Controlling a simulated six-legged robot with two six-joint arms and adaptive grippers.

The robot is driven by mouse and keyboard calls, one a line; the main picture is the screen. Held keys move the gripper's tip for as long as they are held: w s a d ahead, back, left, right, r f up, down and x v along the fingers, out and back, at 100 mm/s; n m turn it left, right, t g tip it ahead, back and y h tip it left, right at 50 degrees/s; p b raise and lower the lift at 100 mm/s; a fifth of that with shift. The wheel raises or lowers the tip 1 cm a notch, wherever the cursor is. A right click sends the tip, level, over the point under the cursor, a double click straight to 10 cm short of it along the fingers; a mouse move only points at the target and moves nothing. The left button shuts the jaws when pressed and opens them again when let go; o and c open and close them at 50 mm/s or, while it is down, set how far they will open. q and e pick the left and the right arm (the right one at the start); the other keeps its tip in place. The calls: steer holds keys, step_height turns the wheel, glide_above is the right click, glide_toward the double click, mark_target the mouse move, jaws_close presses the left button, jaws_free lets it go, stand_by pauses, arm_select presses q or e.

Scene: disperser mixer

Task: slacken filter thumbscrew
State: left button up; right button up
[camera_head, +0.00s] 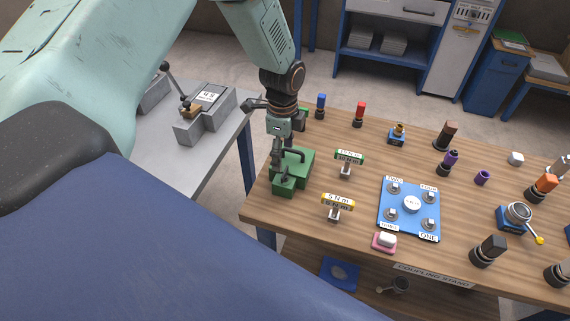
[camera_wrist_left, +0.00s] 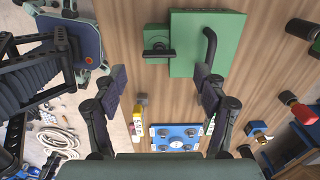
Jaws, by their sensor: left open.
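A green box-shaped unit (camera_head: 296,165) stands at the left end of the wooden table. It has a dark curved handle on its larger block and a smaller green block (camera_wrist_left: 157,38) with a dark bar-shaped knob (camera_wrist_left: 158,53), probably the thumbscrew. My left gripper (camera_head: 277,150) hangs above and in front of this unit in the head view and covers part of it. In the left wrist view my left gripper (camera_wrist_left: 160,82) is open and empty, its fingers wide apart, with the small block and knob beyond the fingertips. Contact is not visible. My right gripper is not in view.
A blue plate (camera_head: 408,225) with several fittings lies right of the unit. A yellow-labelled tool (camera_head: 338,204) and a green-labelled one (camera_head: 348,160) stand between. Blue and red cylinders (camera_head: 359,113) stand along the back edge. A grey bench (camera_head: 215,135) is at left.

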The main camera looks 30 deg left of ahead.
mark_target(285, 171)
arm_select(q)
steer(key=f, duration=0.2)
steer(key=d+f, duration=0.1)
steer(key=f, duration=0.2)
steer(key=shift+a+f, duration=0.4)
steer(key=shift+f, duration=0.3)
steer(key=shift+d+r, duration=0.1)
steer(key=shift+d, duration=0.25)
steer(key=shift+c, duration=1.1)
steer(key=shift+a, duration=0.3)
steer(key=c, duration=0.5)
steer(key=shift+d, duration=0.1)
steer(key=c, duration=0.4)
